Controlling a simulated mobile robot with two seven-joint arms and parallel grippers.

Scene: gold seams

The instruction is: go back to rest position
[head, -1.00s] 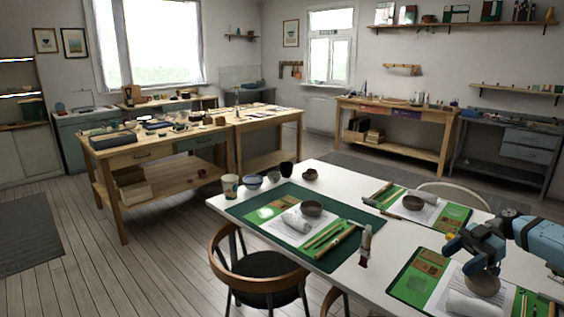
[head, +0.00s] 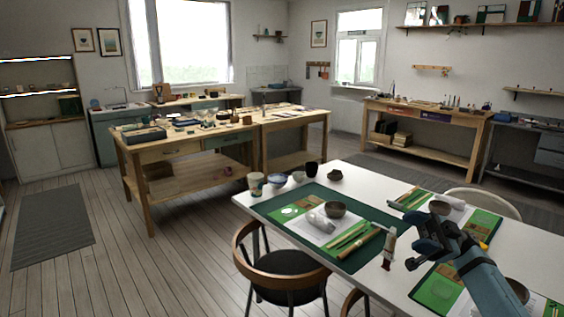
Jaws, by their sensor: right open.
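My right gripper (head: 416,240) is dark and held above the white table (head: 395,289), with its blue-grey arm coming in from the lower right. It is open, and I see nothing in its jaws. A brown bowl (head: 518,290) at the near right work place is partly hidden behind my right arm. My left gripper is out of view.
A green mat (head: 305,197) carries a dark bowl (head: 335,209), a white roll and tools. Cups and small bowls stand at the table's far left. A chair (head: 283,262) stands at the table's left side, and open floor lies left.

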